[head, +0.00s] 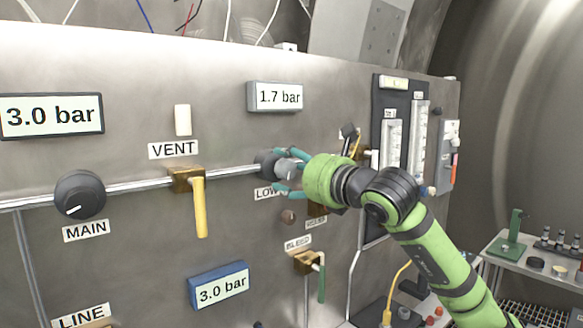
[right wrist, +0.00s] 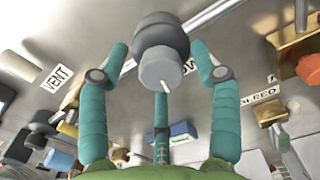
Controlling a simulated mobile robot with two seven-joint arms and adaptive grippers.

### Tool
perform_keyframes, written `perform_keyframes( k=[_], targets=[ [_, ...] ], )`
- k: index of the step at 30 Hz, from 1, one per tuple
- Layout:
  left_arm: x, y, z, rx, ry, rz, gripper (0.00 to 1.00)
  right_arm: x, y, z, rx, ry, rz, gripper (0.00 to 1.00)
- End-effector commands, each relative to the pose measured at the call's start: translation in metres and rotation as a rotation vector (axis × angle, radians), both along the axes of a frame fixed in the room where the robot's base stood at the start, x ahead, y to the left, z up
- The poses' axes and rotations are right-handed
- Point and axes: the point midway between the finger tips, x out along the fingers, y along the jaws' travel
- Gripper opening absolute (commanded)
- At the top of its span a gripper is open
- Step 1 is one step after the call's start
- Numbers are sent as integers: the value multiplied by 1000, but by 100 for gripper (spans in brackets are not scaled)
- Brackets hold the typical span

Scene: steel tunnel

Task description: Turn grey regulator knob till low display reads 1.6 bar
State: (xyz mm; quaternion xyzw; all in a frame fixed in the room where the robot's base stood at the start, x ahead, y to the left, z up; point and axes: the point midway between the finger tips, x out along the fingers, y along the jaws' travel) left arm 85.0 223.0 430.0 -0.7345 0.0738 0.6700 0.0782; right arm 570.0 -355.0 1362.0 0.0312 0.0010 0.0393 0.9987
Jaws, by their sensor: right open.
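The grey regulator knob (head: 287,169) sticks out of the steel panel on a dark round body, above the partly covered LOW label (head: 265,193). In the right wrist view the knob (right wrist: 161,70) shows a white pointer mark on its face. The display (head: 279,97) above it reads 1.7 bar. My right gripper (head: 279,171) is at the knob, its teal fingers open on either side. In the right wrist view the gripper (right wrist: 159,52) has visible gaps between its side fingers and the knob. My left gripper is out of view.
Left of the knob are a yellow VENT lever (head: 200,207) and the black MAIN knob (head: 80,194). Below is a green BLEED lever (head: 322,283). Flow tubes (head: 392,145) are at right. Other displays, white-faced (head: 50,116) and blue-framed (head: 219,287), read 3.0 bar.

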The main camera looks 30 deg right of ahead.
Motion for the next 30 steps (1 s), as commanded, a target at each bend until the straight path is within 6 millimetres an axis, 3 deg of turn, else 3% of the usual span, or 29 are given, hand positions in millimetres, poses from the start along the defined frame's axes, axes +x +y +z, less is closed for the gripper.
perform_keyframes(
  k=[2,6,18,27,28,30],
  targets=[
    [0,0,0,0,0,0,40,0,0,0,0,0,0,60],
    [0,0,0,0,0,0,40,0,0,0,0,0,1,8],
    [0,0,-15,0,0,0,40,-1,0,0,-126,-15,-1,8],
    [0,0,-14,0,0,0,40,-1,0,2,-147,-18,-1,8],
    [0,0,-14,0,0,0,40,-1,0,3,-147,-18,-1,44],
    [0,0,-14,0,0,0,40,-1,-1,2,-146,-17,-1,64]
  ],
)
